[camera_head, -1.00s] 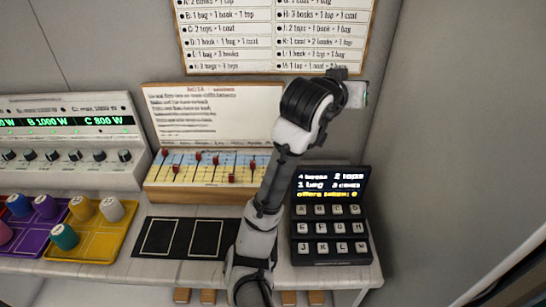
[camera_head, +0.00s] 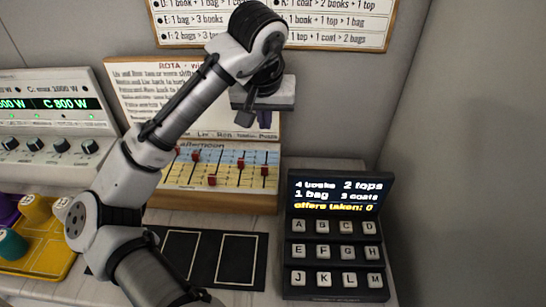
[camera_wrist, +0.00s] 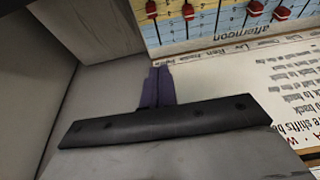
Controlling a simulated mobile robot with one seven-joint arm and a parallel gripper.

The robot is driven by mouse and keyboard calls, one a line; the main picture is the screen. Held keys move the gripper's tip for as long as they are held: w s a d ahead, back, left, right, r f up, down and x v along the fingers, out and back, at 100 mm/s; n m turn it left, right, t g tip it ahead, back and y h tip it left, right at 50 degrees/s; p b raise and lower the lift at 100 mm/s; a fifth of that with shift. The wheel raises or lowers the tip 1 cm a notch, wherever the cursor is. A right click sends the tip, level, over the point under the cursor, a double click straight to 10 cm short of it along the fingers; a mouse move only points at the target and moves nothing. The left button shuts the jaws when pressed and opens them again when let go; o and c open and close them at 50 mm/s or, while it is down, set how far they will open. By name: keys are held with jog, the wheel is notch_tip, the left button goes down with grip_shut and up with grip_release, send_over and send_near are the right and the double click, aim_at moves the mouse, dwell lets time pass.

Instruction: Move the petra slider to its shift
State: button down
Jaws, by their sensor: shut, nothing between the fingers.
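The rota board has a slider panel (camera_head: 225,178) with several red sliders on vertical tracks, banded blue, cream and yellow. The rightmost red slider (camera_head: 264,171) sits in the lower half of its track. Names are printed above the tracks, but I cannot read which is Petra's. My gripper (camera_head: 264,118) is shut and empty, its purple fingers in front of the lower right of the written rota sheet, above the right-hand sliders. In the wrist view the fingers (camera_wrist: 157,85) are together, and the panel (camera_wrist: 215,18) appears upside down at the top, with red sliders along its edge.
A black keypad box (camera_head: 337,235) with a lit display stands right of the panel. A black mat (camera_head: 237,262) with outlined squares lies in front. A yellow tray (camera_head: 40,262) with spools and a dial unit (camera_head: 50,125) are at left. My arm crosses the view.

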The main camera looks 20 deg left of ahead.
aim_at(266, 165)
jog(key=p+x, duration=0.1)
jog(key=x, duration=0.9)
jog(key=shift+w+f, duration=0.1)
jog(key=shift+f, duration=0.15)
jog(key=s, duration=0.1)
jog(key=s+d+p, duration=0.1)
jog(key=s, duration=0.1)
jog(key=shift+s+r, duration=0.15)
jog(key=shift+s+d+p, duration=0.1)
jog(key=shift+s+p, duration=0.2)
jog(key=shift+s+d, duration=0.25)
jog(key=shift+s, duration=0.6)
